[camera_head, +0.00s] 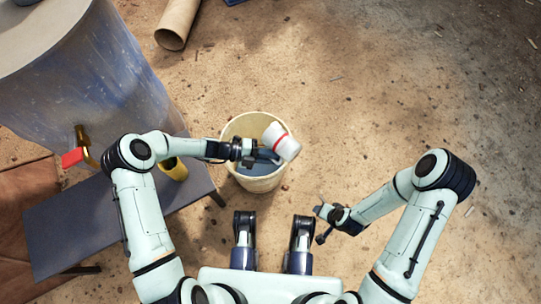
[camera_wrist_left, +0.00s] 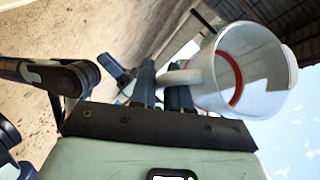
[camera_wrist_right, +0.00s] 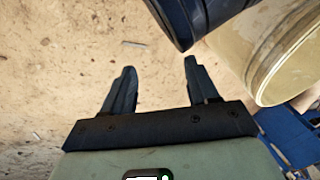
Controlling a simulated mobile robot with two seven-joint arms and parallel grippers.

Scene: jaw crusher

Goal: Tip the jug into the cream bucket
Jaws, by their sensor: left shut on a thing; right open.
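The white jug with a red band (camera_head: 281,141) is held tilted over the cream bucket (camera_head: 259,183) in the head view. My left gripper (camera_head: 262,155) is shut on the jug's handle. In the left wrist view the jug (camera_wrist_left: 240,70) has its handle between the fingers (camera_wrist_left: 165,85), and its wide opening faces the camera side. The bucket stands on the ground with dark liquid-like content inside. My right gripper (camera_head: 325,222) is open and empty, low to the right of the bucket; its parted fingers (camera_wrist_right: 157,85) show in the right wrist view, with the bucket (camera_wrist_right: 275,50) at upper right.
A cardboard tube (camera_head: 177,24) lies behind. The ground at right is clear.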

